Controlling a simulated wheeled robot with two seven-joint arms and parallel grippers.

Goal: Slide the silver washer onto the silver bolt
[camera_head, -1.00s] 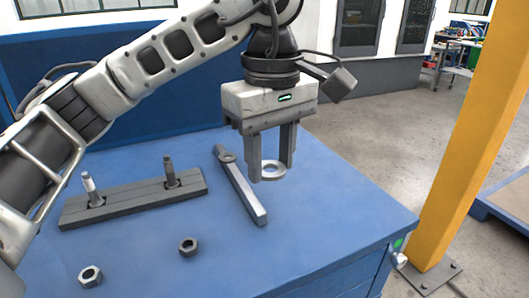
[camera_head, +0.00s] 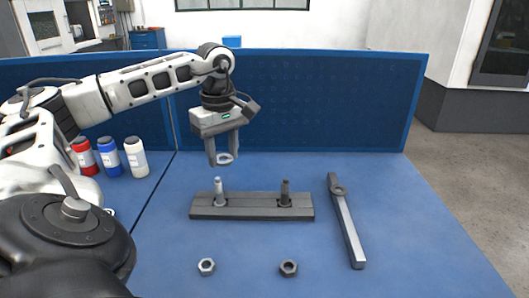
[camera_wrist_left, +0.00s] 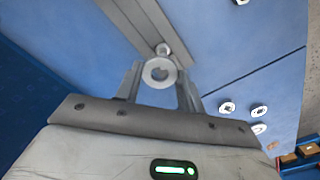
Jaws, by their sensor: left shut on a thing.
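My left gripper (camera_head: 223,162) hangs fingers down over the table, shut on the silver washer (camera_head: 225,158), a pale flat ring held level between the fingertips. The silver bolt (camera_head: 218,191) stands upright at the left end of a dark grey bar (camera_head: 250,208). In the head view the washer appears just above the bolt's tip, apart from it. In the left wrist view the washer (camera_wrist_left: 160,73) sits between the fingers, and the silver bolt's top (camera_wrist_left: 163,49) shows just beyond its rim. My right gripper is not in view.
A darker bolt (camera_head: 285,192) stands at the bar's right end. A silver nut (camera_head: 206,266) and a dark nut (camera_head: 288,268) lie in front. A wrench-like bar (camera_head: 347,226) lies right. Red, blue and white bottles (camera_head: 110,158) stand left. A blue panel (camera_head: 300,110) rises behind.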

